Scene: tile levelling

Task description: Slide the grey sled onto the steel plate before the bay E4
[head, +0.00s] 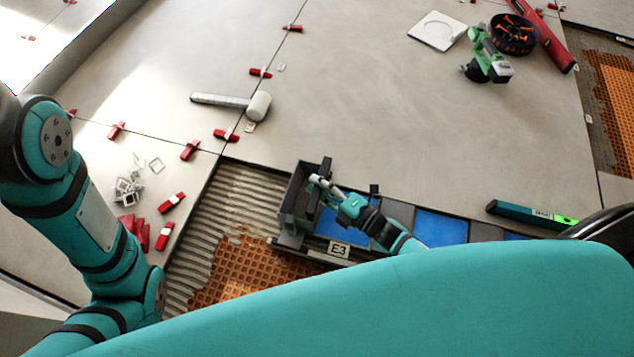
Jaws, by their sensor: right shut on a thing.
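The grey sled (292,207) stands at the left end of a row of blue bays, beside the ridged mortar bed. My right gripper (319,184) reaches it from the right and is shut on its dark upright part. The label E3 (339,250) shows at the front edge, just right of the sled. Blue bay surfaces (441,229) show further right, partly covered by my right arm. I cannot read an E4 label, and I cannot clearly make out the steel plate. My left arm is at the left, with its gripper out of view.
Ridged mortar (208,225) and an orange mat (232,270) lie left of the sled. A mallet (258,106), red clips (172,202), white spacers (128,188), a level (530,213) and a green tool (487,60) lie on the tiles. The middle tile is largely clear.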

